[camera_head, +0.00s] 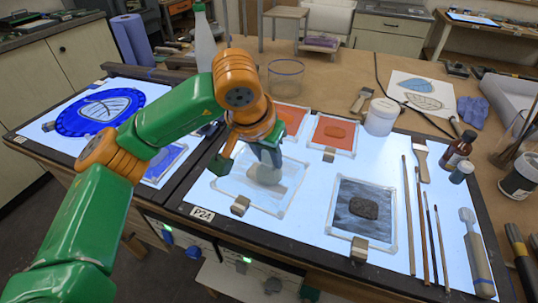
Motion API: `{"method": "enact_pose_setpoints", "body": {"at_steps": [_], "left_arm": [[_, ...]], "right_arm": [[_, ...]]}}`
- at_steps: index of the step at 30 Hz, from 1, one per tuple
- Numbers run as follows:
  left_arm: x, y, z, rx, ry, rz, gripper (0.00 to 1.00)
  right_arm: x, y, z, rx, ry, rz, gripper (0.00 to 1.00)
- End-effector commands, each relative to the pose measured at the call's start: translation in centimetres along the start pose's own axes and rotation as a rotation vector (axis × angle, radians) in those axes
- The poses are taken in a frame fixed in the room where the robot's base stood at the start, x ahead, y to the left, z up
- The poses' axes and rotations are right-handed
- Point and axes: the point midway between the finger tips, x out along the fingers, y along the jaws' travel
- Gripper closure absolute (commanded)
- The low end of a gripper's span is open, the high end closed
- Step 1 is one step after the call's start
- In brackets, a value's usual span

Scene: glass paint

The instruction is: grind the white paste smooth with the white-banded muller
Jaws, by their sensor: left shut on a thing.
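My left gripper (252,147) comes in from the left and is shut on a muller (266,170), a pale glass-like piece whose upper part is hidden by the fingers. I cannot make out its band. The muller stands on a clear plate with the white paste (263,193), a whitish smear around and below its foot. The plate (232,190) lies on the lit panel and is held by a clip (240,206) at its front edge. My right gripper is not in view.
Red-paste plates (333,132) lie behind, and a dark-paste plate (362,208) lies to the right. Brushes (422,230) and a glue-like tool (477,255) lie farther right. A white jar (381,117) and brown bottle (458,149) stand at the back right. A blue round piece (100,109) lies left.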

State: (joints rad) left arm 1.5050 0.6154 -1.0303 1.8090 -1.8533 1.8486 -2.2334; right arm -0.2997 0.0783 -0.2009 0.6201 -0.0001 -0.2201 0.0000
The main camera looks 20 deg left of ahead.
Motion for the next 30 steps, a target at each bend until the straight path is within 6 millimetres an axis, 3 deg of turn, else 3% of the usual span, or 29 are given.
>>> {"method": "enact_pose_setpoints", "body": {"at_steps": [30], "left_arm": [[0.69, -0.13, 0.13, -0.001, -0.001, 0.000, 1.00]], "right_arm": [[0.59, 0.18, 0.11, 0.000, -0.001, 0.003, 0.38]]}}
